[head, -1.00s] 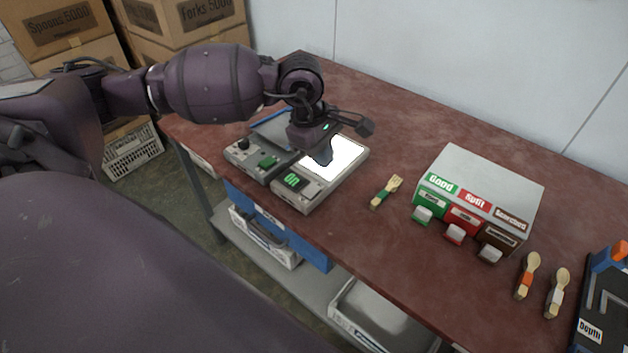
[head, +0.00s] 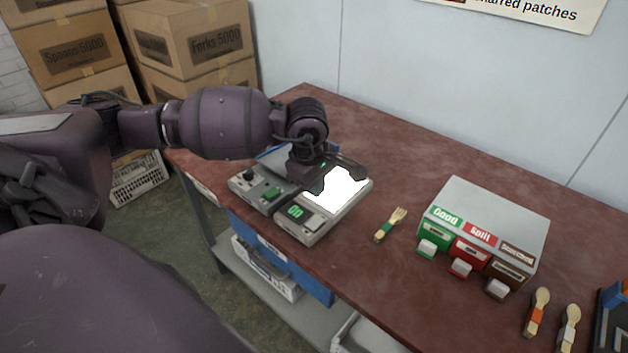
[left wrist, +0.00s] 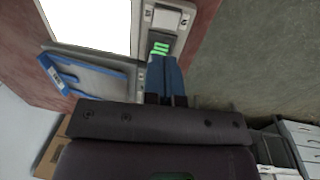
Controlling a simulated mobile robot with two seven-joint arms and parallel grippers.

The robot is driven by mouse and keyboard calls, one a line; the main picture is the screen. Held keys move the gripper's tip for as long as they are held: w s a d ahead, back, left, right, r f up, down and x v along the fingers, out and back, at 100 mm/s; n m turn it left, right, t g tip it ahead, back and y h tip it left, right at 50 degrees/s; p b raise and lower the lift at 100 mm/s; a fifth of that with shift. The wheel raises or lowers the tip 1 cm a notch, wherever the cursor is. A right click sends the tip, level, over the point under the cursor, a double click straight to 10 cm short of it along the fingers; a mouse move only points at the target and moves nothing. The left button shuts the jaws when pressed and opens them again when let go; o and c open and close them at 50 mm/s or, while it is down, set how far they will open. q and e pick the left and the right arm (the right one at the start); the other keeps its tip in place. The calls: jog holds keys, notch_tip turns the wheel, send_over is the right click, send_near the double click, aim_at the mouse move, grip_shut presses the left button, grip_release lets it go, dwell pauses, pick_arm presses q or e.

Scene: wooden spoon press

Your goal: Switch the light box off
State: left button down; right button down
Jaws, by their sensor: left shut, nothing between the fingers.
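The light box (head: 335,205) lies on the table with its white panel (head: 345,187) glowing. Its small display (head: 295,211) reads ON in green, with a pale switch (head: 314,222) beside it. The left wrist view also shows the bright panel (left wrist: 95,22), the green display (left wrist: 160,48) and the switch (left wrist: 166,18). My left gripper (head: 317,187) is shut and empty, above the near left part of the panel, and covers some of it. In the left wrist view its fingers (left wrist: 165,80) point toward the display. Contact with the box cannot be told. My right gripper is not in view.
A grey device (head: 262,190) with a black knob and green button sits left of the light box. Two spoons (head: 536,312) lie at the right. Table behind is clear.

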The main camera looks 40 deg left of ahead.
aim_at(313, 225)
pick_arm(q)
jog(key=f, duration=0.6)
jog(key=w+f, duration=0.1)
jog(key=f, duration=0.2)
jog(key=shift+w, duration=0.1)
jog(key=shift+f, duration=0.45)
jog(key=shift+w+f+b, duration=0.1)
jog(key=shift+f+b, duration=0.45)
jog(key=shift+b, duration=0.15)
jog(key=shift+d+r, duration=0.1)
jog(key=shift+r, duration=0.1)
jog(key=shift+s+p, duration=0.3)
jog(key=shift+s, duration=0.65)
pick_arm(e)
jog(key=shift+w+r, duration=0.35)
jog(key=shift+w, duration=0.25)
